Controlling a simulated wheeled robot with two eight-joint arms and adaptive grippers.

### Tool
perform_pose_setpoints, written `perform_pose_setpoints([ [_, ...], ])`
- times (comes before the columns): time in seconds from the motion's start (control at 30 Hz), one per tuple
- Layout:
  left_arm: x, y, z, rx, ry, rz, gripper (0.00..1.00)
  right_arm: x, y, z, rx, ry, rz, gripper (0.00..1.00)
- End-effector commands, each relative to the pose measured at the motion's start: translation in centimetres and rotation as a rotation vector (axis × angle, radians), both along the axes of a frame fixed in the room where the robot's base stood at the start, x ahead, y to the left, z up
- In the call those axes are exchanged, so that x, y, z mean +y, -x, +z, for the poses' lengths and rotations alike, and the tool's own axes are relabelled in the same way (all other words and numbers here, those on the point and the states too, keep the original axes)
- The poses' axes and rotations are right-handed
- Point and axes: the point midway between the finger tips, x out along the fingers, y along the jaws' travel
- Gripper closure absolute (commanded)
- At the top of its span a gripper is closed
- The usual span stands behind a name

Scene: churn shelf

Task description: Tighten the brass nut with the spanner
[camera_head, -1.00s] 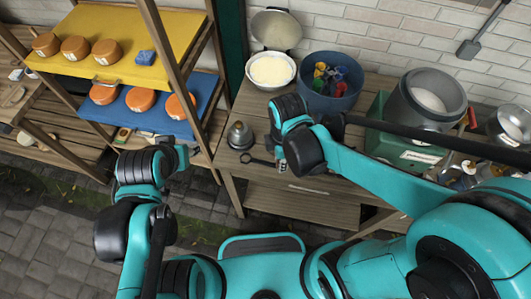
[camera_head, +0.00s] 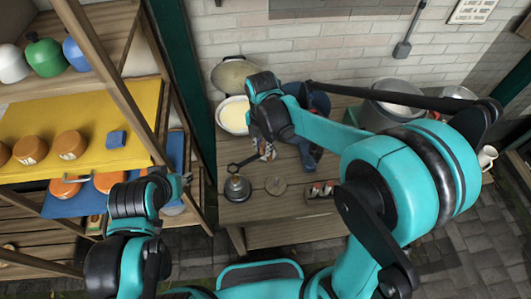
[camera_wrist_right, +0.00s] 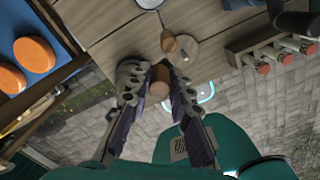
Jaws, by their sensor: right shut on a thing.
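The spanner (camera_head: 243,162) has a dark ring end and thin shank. In the right wrist view its brown handle (camera_wrist_right: 160,84) passes between the fingers of my right gripper (camera_wrist_right: 160,68), which is shut on it. The right gripper (camera_head: 266,152) is over the table in the head view. The spanner's ring end lies at the top of a bell-shaped metal piece (camera_head: 237,188). The brass nut cannot be made out; I cannot tell whether the ring is around it. My left gripper (camera_head: 184,180) is by the shelf, its fingers too small to read.
A round wooden disc (camera_head: 275,186) and a rack of small bottles (camera_head: 320,190) stand on the table (camera_head: 290,207). A white bowl (camera_head: 232,116) and a metal pot (camera_head: 388,104) are behind. A shelf with orange cheeses (camera_head: 68,146) stands left.

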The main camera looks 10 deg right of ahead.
Motion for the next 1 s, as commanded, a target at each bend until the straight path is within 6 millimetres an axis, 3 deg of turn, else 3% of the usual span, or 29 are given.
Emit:
perform_pose_setpoints([
  [0.57,0.0,0.0,-2.6,0.0,0.0,0.0,0.6,0.0,0.0,-3.4,0.0,0.0,-0.001,1.0],
  [1.0,0.0,0.0,-2.7,0.0,0.0,0.0,0.6,0.0,0.0,-3.5,0.0,0.0,-0.001,1.0],
])
